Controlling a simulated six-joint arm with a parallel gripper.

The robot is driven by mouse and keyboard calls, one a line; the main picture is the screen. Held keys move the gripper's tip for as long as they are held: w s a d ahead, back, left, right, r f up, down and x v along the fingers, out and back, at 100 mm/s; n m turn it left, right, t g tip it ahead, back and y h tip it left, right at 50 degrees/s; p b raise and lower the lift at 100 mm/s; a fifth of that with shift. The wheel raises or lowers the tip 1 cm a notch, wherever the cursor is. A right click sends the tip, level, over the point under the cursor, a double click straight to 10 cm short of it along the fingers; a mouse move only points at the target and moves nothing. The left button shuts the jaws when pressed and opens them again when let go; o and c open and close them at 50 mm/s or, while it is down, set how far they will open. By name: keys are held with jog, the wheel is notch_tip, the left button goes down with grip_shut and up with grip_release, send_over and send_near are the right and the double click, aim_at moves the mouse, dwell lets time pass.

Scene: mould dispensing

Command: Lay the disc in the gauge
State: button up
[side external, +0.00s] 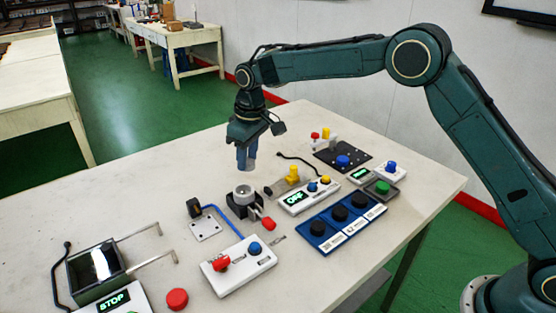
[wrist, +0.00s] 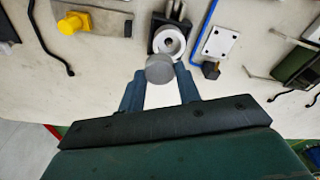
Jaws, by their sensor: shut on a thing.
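My gripper (side external: 246,158) is shut on a grey disc and points down above the table. In the wrist view the disc (wrist: 159,69) shows between the fingertips, its round face visible. In the side external view the disc is hard to make out. A black fixture with a round pale metal seat, which looks like the gauge (side external: 244,191), stands on the table below my gripper. The disc is apart from it, in the air above. In the wrist view the gauge (wrist: 170,42) lies just beyond the disc, which covers part of its near edge.
A red-knobbed lever (side external: 268,223) is beside the gauge. A white plate with a black block (side external: 205,226) stands to its left, a yellow-topped part (side external: 292,174) to its right. A blue tray (side external: 319,229) holds black round pieces. A dark open box (side external: 98,268) stands front left.

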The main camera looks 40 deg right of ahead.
aim_at(277, 188)
jog(key=d+f+m, duration=0.2)
jog(key=d+m, duration=0.3)
jog(key=d, duration=0.4)
jog(key=shift+d+f+h, duration=0.2)
jog(key=shift+d+h, duration=0.05)
jog(key=shift+h, duration=0.05)
jog(key=shift+s+f, duration=0.1)
jog(key=shift+f, duration=0.1)
jog(key=shift+f, duration=4)
jog(key=shift+f, duration=0.3)
jog(key=o, duration=0.9)
jog(key=shift+a, duration=0.1)
